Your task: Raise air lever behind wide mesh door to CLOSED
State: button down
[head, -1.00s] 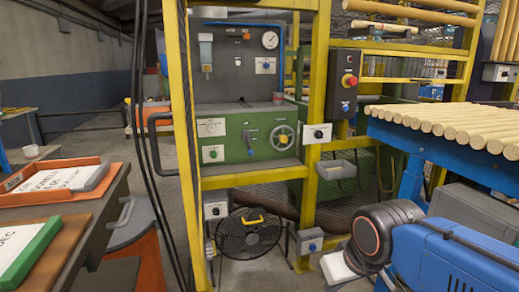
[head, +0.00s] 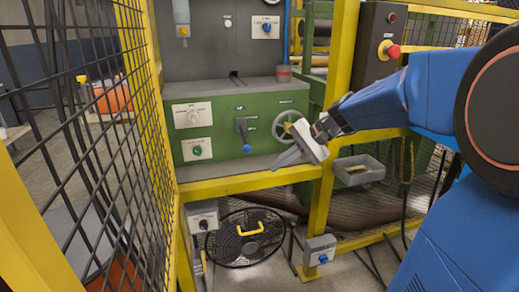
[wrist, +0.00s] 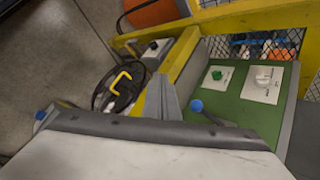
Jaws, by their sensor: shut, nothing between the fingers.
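The lever (head: 243,135) with a blue ball knob is on the green panel (head: 265,112). Its arm hangs downward, knob at the bottom; its label is too small to read. In the wrist view the blue knob (wrist: 197,105) is right of my fingers. My gripper (head: 287,158) is in front of the panel, right of the knob and apart from it, with its fingers shut and empty. The fingers also show in the wrist view (wrist: 161,98). A black wire mesh panel (head: 75,140) in a yellow frame stands at left, like an open door; no mesh covers the lever.
A yellow post (head: 345,50) and crossbar (head: 230,186) frame the opening. A grey bin (head: 358,170) hangs at right. A black fan (head: 245,238) stands below. Dials and a green knob (head: 197,150) sit left of the lever.

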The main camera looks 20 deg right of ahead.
jog(key=w+d+r+m+t+y, duration=0.1)
jog(key=w+d+m, duration=0.15)
jog(key=w, duration=0.35)
jog(key=w+d+r+m+t+y, duration=0.1)
jog(key=w+d+m, duration=0.1)
jog(key=w+d, duration=0.3)
jog(key=shift+n, duration=0.25)
jog(key=x, duration=0.7)
jog(key=r+x, duration=0.1)
jog(key=x, duration=0.3)
jog(key=shift+w+a+f, duration=0.1)
jog(key=shift+w+a, duration=0.05)
jog(key=shift+w, duration=0.35)
notch_tip(320, 180, up, 12)
jog(key=m+g, duration=0.3)
jog(key=g, duration=0.2)
jog(key=shift+m, duration=0.3)
jog(key=shift+r, duration=0.35)
